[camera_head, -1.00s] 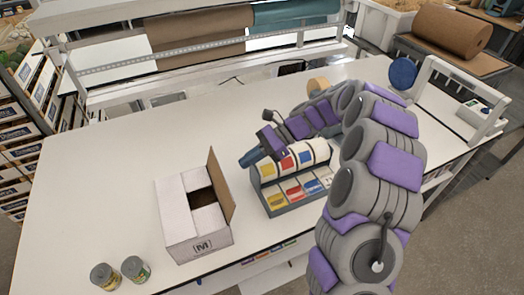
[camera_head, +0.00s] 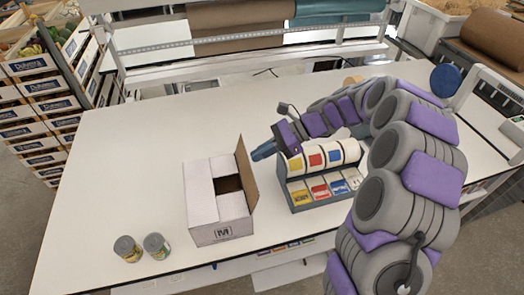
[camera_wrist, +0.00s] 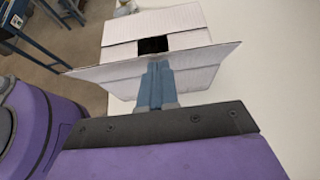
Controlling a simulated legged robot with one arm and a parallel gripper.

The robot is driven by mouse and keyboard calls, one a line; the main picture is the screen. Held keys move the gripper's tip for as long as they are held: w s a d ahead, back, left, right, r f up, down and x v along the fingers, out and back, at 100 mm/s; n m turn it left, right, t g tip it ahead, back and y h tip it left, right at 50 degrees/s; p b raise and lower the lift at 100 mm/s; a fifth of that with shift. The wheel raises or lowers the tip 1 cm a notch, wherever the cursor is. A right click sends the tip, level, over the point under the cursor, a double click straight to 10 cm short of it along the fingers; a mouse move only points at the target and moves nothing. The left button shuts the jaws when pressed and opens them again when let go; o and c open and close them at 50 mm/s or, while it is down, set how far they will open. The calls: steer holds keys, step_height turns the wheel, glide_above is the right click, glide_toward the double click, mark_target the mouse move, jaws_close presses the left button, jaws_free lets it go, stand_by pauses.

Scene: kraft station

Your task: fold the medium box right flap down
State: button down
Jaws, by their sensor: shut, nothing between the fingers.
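The medium box (camera_head: 218,226) is a white carton on the table. Its other visible flaps lie folded inward around a dark gap, and its right flap (camera_head: 246,178), brown inside, stands up. The box (camera_wrist: 155,22) and the raised flap (camera_wrist: 100,66) also show in the wrist view. My gripper (camera_head: 254,157) is shut and empty, just right of the flap's upper far part. In the wrist view my gripper (camera_wrist: 155,68) points at the flap and overlaps it. I cannot tell whether it touches.
A dispenser rack (camera_head: 318,196) with coloured labels stands right of the box, below my arm. Two cans (camera_head: 143,247) stand at the table's front left. The table (camera_head: 120,180) is clear left of the box. A shelf frame (camera_head: 230,58) runs along the back.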

steer(key=a+r+h+p, duration=0.1)
steer(key=p, duration=0.2)
steer(key=a+h+p, duration=0.1)
steer(key=p, duration=0.2)
steer(key=s+a+r+t+h+p, duration=0.1)
steer(key=h+p, duration=0.1)
steer(key=p, duration=0.1)
steer(key=shift+a+r, duration=0.25)
steer(key=shift+r, duration=0.05)
steer(key=a+t+h+p, duration=0.1)
steer(key=a+h+p, duration=0.2)
steer(key=p, duration=0.3)
steer(key=t+h+p, duration=0.2)
steer(key=h+p, duration=0.1)
steer(key=h, duration=0.5)
glide_above(210, 181)
steer(key=d, duration=0.2)
step_height(210, 181, down, 4)
steer(key=a+f+b, duration=0.1)
steer(key=b, duration=0.2)
steer(key=a+f+b, duration=0.1)
steer(key=b, duration=0.3)
steer(key=shift+f, duration=0.35)
steer(key=shift+r, duration=0.1)
